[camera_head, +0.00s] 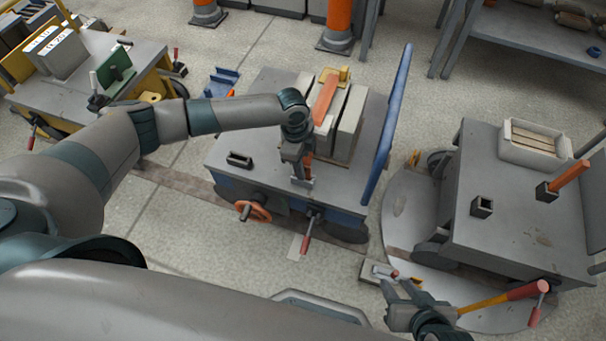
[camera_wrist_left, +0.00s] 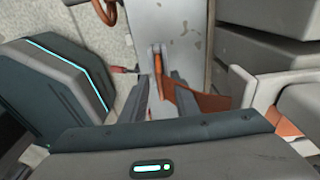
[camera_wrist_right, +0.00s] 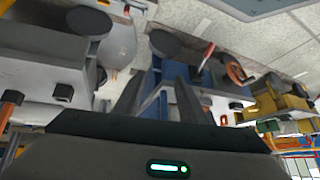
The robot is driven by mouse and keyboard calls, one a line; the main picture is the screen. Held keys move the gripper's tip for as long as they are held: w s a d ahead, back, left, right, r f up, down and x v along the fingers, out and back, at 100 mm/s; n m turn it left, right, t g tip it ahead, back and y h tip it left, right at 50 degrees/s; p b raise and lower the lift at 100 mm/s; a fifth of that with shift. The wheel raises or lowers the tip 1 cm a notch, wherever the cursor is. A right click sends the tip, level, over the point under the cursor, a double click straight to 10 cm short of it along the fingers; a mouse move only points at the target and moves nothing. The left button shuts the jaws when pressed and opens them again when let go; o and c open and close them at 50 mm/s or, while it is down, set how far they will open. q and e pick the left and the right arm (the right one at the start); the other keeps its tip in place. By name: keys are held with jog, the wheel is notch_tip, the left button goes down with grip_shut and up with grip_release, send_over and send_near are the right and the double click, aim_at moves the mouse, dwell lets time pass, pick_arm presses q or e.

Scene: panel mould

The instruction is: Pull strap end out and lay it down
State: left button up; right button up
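The orange strap (camera_head: 325,98) runs over the pale upright panels (camera_head: 350,122) on the middle cart and down their near side. My left gripper (camera_head: 303,178) is low at the near side of the panels, above the cart top. In the left wrist view its fingers (camera_wrist_left: 160,75) close on the strap's end, and the strap (camera_wrist_left: 200,102) bends away to the right toward the panels. The fingers hide part of this end. My right gripper (camera_head: 398,284) is open and empty, low at the front between the two carts; the gap between its fingers (camera_wrist_right: 158,80) shows clear.
The middle cart's grey top (camera_head: 255,105) has bare room left of the panels, with a small dark socket (camera_head: 239,160) near its front. A blue-edged upright board (camera_head: 388,125) stands on its right. A right cart (camera_head: 520,225) carries a pale box (camera_head: 545,150).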

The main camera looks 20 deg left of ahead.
pick_arm(q)
grip_shut()
jog(key=shift+r, duration=0.15)
